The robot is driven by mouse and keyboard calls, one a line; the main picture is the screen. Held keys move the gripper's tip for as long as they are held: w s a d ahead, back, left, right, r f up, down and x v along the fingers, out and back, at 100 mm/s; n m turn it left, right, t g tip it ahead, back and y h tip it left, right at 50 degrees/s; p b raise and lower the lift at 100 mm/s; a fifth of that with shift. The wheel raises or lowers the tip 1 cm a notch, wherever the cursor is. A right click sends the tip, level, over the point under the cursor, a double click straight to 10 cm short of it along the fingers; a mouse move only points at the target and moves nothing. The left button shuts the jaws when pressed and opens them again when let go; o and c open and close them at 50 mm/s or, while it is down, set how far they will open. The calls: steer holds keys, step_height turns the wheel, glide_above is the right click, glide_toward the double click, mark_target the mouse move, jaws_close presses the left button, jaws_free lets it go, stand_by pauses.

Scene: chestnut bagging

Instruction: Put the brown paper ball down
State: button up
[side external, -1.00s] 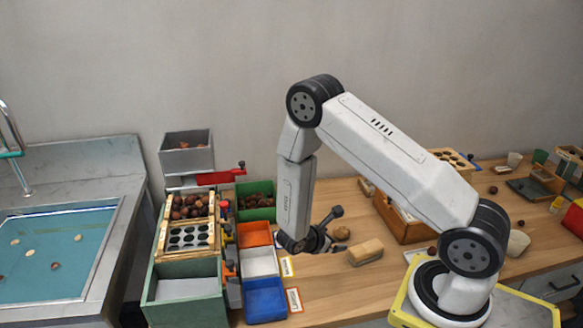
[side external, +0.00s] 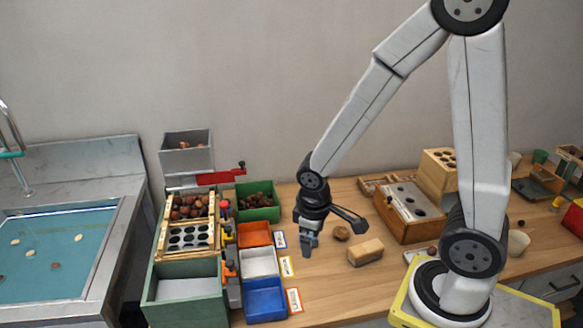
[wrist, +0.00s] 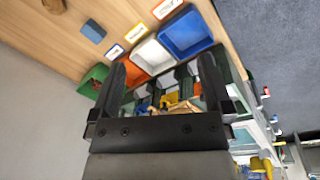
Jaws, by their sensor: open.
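The brown paper ball (side external: 341,233) appears as a small crumpled brown lump lying on the wooden table, just behind the pale wooden block (side external: 366,252). My gripper (side external: 308,244) hangs to the left of the ball, apart from it, pointing down. In the wrist view my gripper (wrist: 163,85) has its two fingers spread wide, with nothing held between them. A small brown thing is cut off at the top left of the wrist view; I cannot tell if it is the ball.
Orange (side external: 254,234), white (side external: 259,262) and blue (side external: 265,300) trays stand left of my gripper, with label cards beside them. A green bin of chestnuts (side external: 257,204) stands behind. Bare table lies in front.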

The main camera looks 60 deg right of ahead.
steer(key=shift+w+a+r+m+t+y, duration=0.1)
steer(key=shift+a+r+m+t+y, duration=0.25)
steer(key=shift+a+r+m+t, duration=0.35)
steer(key=shift+w+a+r+m+t+y, duration=0.1)
steer(key=shift+a+r+m+t+y, duration=0.3)
steer(key=shift+r, duration=0.5)
